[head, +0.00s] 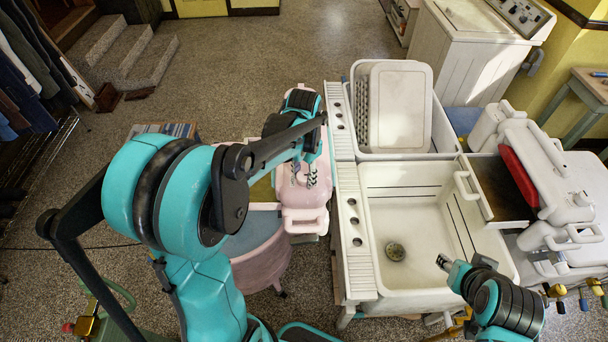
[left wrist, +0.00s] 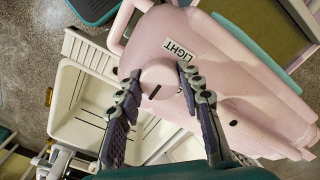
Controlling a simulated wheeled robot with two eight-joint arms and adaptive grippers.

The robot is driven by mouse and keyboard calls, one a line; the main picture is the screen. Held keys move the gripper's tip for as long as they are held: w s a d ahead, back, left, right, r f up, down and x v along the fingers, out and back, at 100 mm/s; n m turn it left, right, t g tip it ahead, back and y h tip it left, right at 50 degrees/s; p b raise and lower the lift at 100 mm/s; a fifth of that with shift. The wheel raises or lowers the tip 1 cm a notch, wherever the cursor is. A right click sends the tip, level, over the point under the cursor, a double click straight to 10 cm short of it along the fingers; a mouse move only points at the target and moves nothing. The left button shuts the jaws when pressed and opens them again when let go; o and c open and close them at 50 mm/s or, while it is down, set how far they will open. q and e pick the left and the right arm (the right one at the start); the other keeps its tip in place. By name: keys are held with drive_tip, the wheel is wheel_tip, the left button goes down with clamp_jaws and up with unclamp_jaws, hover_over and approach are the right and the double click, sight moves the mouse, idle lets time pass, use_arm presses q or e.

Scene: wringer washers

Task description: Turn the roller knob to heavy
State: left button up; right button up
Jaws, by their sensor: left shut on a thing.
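The roller knob (left wrist: 160,78) is a round pink knob on the pink wringer head (left wrist: 235,85), with a short dark mark near its edge. A white label reading LIGHT (left wrist: 180,50) sits beside it. No label reading heavy shows. My left gripper (left wrist: 158,90) has one finger on each side of the knob and is shut on it. In the head view, my left gripper (head: 304,175) reaches down onto the pink wringer head (head: 306,200), and I cannot make out the knob there. My right gripper (head: 446,264) is over the front right of the sink; its fingers are too small to judge.
A white double sink (head: 405,205) stands right of the pink washer tub (head: 262,262), with a white board (head: 400,105) in its far basin. A white wringer with a red part (head: 525,165) is at the right. The floor behind is open.

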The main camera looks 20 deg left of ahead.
sight(304, 175)
idle(0.3)
use_arm(q)
drive_tip(key=o, duration=1.2)
drive_tip(key=shift+c, duration=0.2)
wheel_tip(304, 175, up, 12)
drive_tip(key=s+d+f+n+t+b, duration=0.2)
drive_tip(key=s+f+b, duration=0.4)
drive_tip(key=f, duration=0.4)
drive_tip(key=s+d+f+n+t+b, duration=0.2)
drive_tip(key=s+d+f+t+b, duration=0.1)
drive_tip(key=s+f+t+b, duration=0.2)
wheel_tip(304, 175, down, 6)
drive_tip(key=s+b, duration=0.2)
drive_tip(key=b, duration=0.2)
drive_tip(key=shift+d+r, duration=0.2)
drive_tip(key=shift+d, duration=0.1)
